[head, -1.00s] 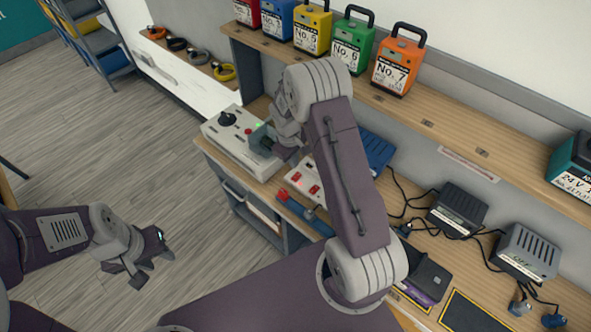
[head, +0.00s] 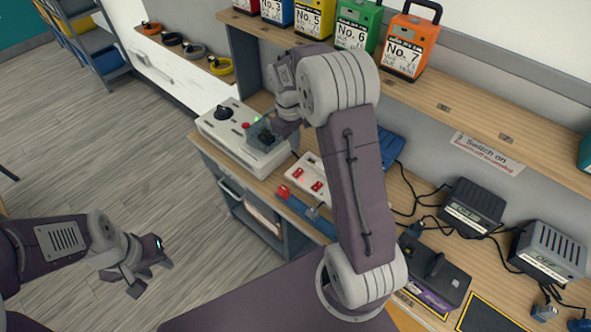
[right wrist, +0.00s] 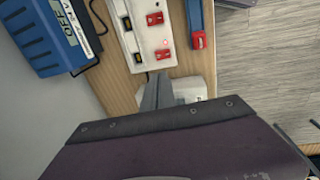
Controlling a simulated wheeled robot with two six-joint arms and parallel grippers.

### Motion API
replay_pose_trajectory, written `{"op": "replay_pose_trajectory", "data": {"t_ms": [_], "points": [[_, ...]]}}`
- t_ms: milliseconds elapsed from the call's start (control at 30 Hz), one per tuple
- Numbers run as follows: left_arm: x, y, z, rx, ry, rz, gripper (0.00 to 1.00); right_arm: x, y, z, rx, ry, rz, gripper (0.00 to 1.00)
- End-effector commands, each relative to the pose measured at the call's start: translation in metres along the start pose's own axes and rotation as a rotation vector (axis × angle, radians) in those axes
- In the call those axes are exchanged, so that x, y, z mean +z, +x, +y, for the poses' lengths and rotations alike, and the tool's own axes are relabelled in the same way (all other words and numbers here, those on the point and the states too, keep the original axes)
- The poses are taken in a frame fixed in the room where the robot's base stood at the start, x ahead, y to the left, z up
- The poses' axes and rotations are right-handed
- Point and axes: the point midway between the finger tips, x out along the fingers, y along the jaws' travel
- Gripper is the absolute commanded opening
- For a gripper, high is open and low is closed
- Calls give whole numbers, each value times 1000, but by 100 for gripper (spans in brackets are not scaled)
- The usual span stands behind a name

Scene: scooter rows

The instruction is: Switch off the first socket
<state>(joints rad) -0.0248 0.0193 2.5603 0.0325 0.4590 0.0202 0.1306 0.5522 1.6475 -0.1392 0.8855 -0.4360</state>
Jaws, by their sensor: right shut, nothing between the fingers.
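A white socket strip (head: 308,165) lies on the bench with red switches (head: 298,172) on it. It also shows in the right wrist view (right wrist: 140,50), where a small red light glows beside one switch (right wrist: 162,54). I cannot tell which socket is the first. My right gripper (right wrist: 160,85) is shut and empty. In the right wrist view its fingertips are just short of the strip's near end; contact is not clear. In the head view my right arm hides part of the strip. My left gripper (head: 148,277) is open and empty over the floor, away from the bench.
A pale control box (head: 222,138) with a black knob and red button stands beside the strip. A blue bar with a red end (head: 283,191) lies along the bench front. A blue charger (right wrist: 50,35) stands behind the strip. Black chargers (head: 472,205) and cables lie right.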

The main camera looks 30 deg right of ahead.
Motion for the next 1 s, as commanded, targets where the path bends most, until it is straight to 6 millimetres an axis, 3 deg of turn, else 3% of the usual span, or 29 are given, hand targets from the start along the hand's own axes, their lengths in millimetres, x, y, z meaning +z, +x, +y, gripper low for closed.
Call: {"op": "replay_pose_trajectory", "data": {"t_ms": [33, 67, 300, 533, 1000], "points": [[2, 16, 0, 0, 0, 0, 36, 0, 7, 1, 2, 1, 4, 0], [2, 18, 0, 0, 0, 0, 36, 1, 5, 1, 1, -1, 4, 0], [1, 15, 0, 0, 0, 1, 36, 2, -3, 2, -1, -2, 1, 0], [1, 15, 0, 0, 0, 1, 36, 3, 6, 2, -3, -2, -2, 0], [2, 17, 0, 0, 0, 1, 36, 3, 102, 1, -5, -1, -4, 0]]}}
